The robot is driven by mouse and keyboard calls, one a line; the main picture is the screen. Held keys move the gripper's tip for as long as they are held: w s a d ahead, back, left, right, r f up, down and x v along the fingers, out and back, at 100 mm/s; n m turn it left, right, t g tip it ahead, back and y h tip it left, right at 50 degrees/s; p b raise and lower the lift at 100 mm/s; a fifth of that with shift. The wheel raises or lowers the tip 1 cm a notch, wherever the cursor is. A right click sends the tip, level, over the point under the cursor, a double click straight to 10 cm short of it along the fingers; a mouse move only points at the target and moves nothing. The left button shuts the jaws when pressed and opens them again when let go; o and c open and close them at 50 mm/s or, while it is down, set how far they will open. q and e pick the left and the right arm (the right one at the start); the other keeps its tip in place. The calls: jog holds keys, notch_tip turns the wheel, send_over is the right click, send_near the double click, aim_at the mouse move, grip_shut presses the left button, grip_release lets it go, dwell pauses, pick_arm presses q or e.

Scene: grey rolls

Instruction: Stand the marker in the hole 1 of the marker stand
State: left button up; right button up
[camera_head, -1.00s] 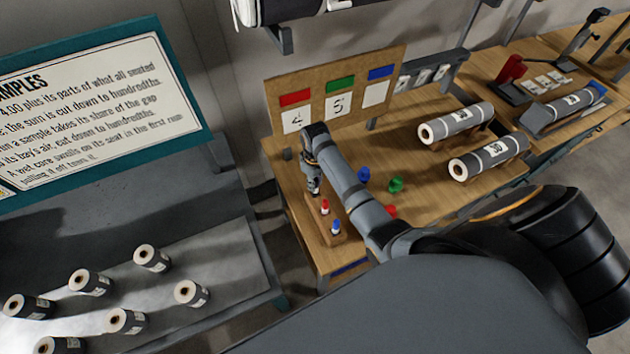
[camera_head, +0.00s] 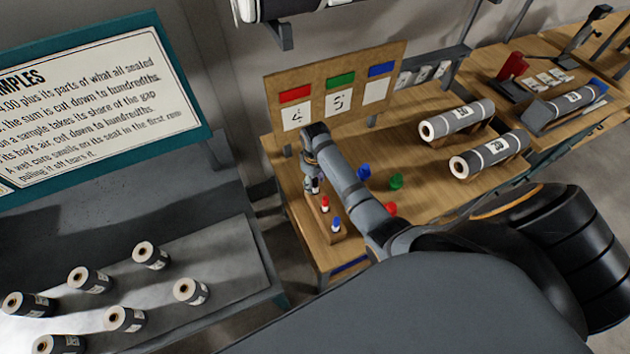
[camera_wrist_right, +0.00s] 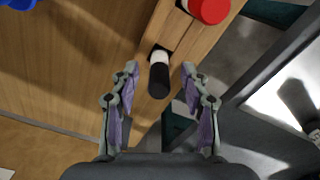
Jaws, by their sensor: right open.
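The wooden marker stand (camera_head: 329,232) is at the front left of the workbench. In the right wrist view, a marker with a black end and white body (camera_wrist_right: 159,75) stands in a dark hole at the end of the stand (camera_wrist_right: 180,38). My right gripper (camera_wrist_right: 160,84) is open, its fingers either side of the black end with gaps. In the head view the right gripper (camera_head: 314,187) is over the stand's far end. A red marker (camera_head: 325,204) and a blue marker (camera_head: 336,223) stand in other holes. No hole number is readable. The left gripper is out of view.
Loose blue (camera_head: 363,172), green (camera_head: 396,181) and red (camera_head: 390,209) pieces lie on the bench right of my forearm. A board with coloured labels (camera_head: 338,92) stands behind. Grey rolls (camera_head: 450,122) rest at the right; several small rolls stand on the left table (camera_head: 225,265).

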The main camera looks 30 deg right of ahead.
jog(key=shift+r, duration=0.1)
notch_tip(320, 180, up, 12)
jog(key=shift+f, duration=0.2)
dwell(0.8)
